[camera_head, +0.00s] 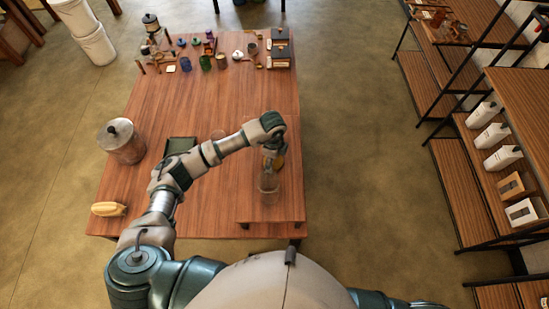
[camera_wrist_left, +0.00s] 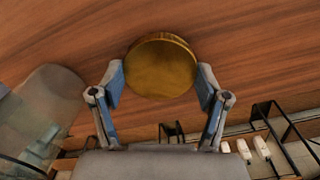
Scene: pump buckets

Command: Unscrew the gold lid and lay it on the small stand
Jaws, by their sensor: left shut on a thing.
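My left gripper (camera_head: 275,156) is shut on the gold lid (camera_head: 279,161). In the left wrist view the round gold lid (camera_wrist_left: 160,66) sits between the two fingertips of my left gripper (camera_wrist_left: 160,84). A clear glass jar (camera_head: 268,184) stands just below the gripper in the head view. It also shows at the left of the wrist view (camera_wrist_left: 40,115), apart from the lid. The jar is on a low raised wooden platform (camera_head: 285,208) at the table's right side. I cannot tell whether this platform is the small stand. My right gripper is out of view.
The wooden table (camera_head: 150,200) holds a large lidded glass jar (camera_head: 122,142), a yellow object (camera_head: 108,209) and a dark tray (camera_head: 180,145) partly behind my arm. Several small jars and tools crowd the far end. Shelves with white containers (camera_head: 502,157) stand off to the right.

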